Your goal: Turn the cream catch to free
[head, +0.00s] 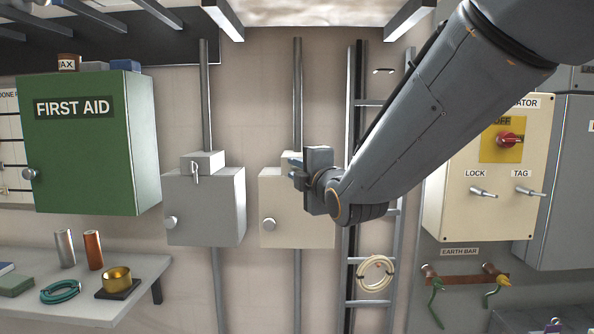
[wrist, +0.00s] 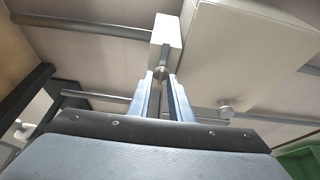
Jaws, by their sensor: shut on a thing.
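The cream box (head: 283,200) hangs on the wall with a round knob low on its front. A smaller cream block sits on its top, mostly behind my gripper (head: 298,176) in the head view. In the wrist view the small block (wrist: 167,32) stands beside the larger cream box (wrist: 245,50). The cream catch (wrist: 160,73) shows as a small piece at the block, between my fingertips (wrist: 160,82). My gripper is shut on it. Its exact angle is hard to tell, as the fingers cover most of it.
A grey box (head: 205,205) with its own catch (head: 195,171) hangs to the left. Beyond it is a green first aid cabinet (head: 95,145). A ladder (head: 363,235) stands right of the cream box, partly behind my arm. An isolator box (head: 495,215) is further right.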

